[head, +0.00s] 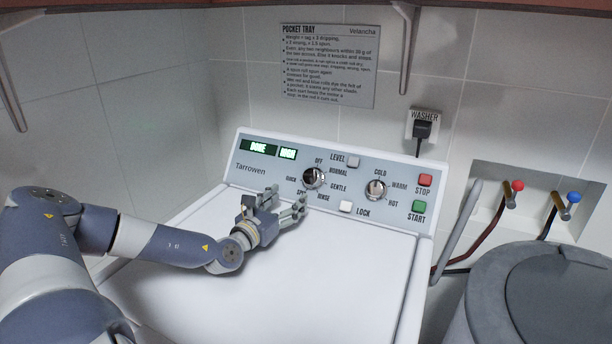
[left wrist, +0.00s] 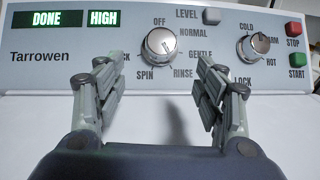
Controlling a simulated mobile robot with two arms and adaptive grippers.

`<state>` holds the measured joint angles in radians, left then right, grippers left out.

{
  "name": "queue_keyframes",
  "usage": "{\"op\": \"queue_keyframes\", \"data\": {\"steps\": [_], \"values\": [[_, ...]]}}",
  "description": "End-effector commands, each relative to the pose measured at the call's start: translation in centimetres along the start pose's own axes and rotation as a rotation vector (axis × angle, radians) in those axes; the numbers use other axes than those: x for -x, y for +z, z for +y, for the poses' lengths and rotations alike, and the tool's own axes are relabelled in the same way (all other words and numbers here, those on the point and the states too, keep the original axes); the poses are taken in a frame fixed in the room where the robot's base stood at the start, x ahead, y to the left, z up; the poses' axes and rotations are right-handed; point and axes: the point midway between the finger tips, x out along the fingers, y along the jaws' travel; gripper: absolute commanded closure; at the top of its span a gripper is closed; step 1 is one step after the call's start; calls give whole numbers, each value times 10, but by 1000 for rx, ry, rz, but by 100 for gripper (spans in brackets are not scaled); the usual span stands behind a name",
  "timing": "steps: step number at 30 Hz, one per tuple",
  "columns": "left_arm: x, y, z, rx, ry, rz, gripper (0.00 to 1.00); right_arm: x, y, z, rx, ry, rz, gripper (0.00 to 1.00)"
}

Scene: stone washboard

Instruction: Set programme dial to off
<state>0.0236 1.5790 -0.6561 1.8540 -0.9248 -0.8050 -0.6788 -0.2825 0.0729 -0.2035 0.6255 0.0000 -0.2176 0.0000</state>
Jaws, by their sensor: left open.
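The programme dial (head: 314,177) is a round silver knob on the washer's sloped control panel, ringed by OFF, NORMAL, GENTLE, RINSE, SPIN and QUICK. It also shows in the left wrist view (left wrist: 160,47), with OFF at its top; its pointer is too small to read surely. My left gripper (head: 287,197) is open and empty, just in front of and below the dial. In the left wrist view its two fingers (left wrist: 160,78) stand apart, one on each side below the dial, not touching it. My right gripper is not in view.
A temperature dial (head: 376,189) sits to the right, with the red STOP (head: 425,180) and green START (head: 419,206) buttons beyond. LEVEL (head: 353,161) and LOCK (head: 346,206) buttons are near. The displays read DONE (left wrist: 47,19) and HIGH (left wrist: 104,19). The white lid (head: 270,290) is clear.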

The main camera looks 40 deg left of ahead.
Motion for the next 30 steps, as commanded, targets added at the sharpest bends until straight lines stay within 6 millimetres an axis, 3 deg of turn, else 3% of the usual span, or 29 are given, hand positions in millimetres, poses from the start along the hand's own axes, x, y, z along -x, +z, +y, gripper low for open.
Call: {"op": "queue_keyframes", "data": {"steps": [5, 10, 21, 30], "values": [[-8, 0, 0, -11, -1, -1, 36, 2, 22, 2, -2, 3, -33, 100], [-29, 2, 0, -6, 0, -4, 36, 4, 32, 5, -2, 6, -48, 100], [-81, 2, 0, -7, -1, -3, 36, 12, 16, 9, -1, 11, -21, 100], [-104, 0, 0, -9, -2, 0, 36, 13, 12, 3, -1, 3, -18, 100]]}}
